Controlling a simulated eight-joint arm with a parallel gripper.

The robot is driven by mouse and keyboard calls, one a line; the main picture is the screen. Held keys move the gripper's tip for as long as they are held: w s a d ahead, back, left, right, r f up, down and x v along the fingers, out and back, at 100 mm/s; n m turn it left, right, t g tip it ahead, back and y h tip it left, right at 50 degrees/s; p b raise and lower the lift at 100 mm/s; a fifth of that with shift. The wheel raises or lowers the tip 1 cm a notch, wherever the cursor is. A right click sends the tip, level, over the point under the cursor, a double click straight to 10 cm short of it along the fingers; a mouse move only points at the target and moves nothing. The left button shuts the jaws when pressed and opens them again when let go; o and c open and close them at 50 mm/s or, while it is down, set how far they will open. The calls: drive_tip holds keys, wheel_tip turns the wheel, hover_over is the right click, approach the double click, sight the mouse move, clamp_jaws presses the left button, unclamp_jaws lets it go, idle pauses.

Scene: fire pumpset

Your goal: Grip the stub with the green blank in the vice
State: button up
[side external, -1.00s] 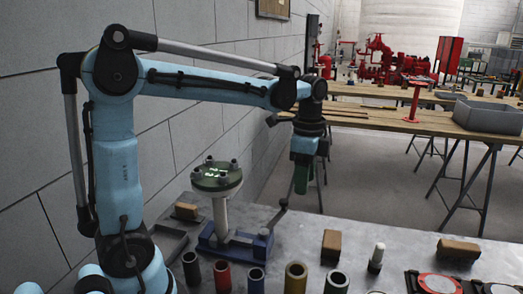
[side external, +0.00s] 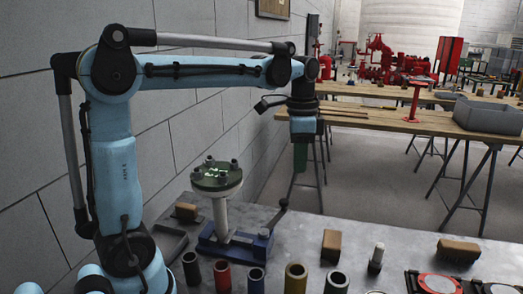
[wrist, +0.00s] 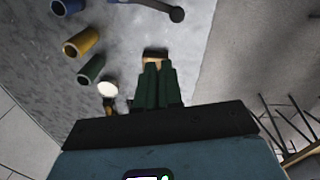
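The stub (side external: 221,215) is a pale upright pipe with a flange and a green blank (side external: 216,178) bolted on top. It stands in the blue vice (side external: 232,246) on the grey bench. The vice's dark lever (side external: 272,219) with a ball end (side external: 284,202) rises at its right; it also shows at the top of the wrist view (wrist: 176,14). My gripper (side external: 300,168) hangs pointing down, right of the stub and above the lever, touching nothing. Its green fingers (wrist: 157,68) look together and empty in the wrist view. The vice's jaw contact with the stub is not clear.
Several coloured sleeves, one of them yellow (side external: 296,278), stand along the bench front. Brown blocks (side external: 331,246) and a white-topped marker-like piece (side external: 376,257) are at the right. A grey wall is behind. Air around the gripper is free.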

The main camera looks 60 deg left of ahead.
drive_tip(key=a+n, duration=0.2)
drive_tip(key=n, duration=0.2)
drive_tip(key=s+a+n+h, duration=0.1)
drive_tip(key=a+n, duration=0.1)
drive_tip(key=n, duration=0.3)
drive_tip(key=a+n, duration=0.3)
drive_tip(key=n, duration=0.2)
drive_tip(key=shift+s+a+f+h, duration=0.1)
drive_tip(key=shift+s+f+h, duration=0.15)
drive_tip(key=shift+s+h, duration=0.05)
clamp_jaws()
drive_tip(key=s+a+n+t+h, duration=0.1)
drive_tip(key=a+n, duration=0.2)
drive_tip(key=n, duration=0.4)
drive_tip(key=s+a+n, duration=0.2)
drive_tip(key=a+n, duration=0.2)
drive_tip(key=n, duration=0.4)
drive_tip(key=w+d+f, duration=0.2)
drive_tip(key=d+f, duration=0.5)
drive_tip(key=f, duration=0.3)
drive_tip(key=shift+w+f, duration=0.15)
drive_tip(key=shift+w, duration=0.15)
drive_tip(key=shift+w+d+m, duration=0.15)
drive_tip(key=shift+w+m, duration=0.1)
drive_tip(key=shift+m, duration=0.25)
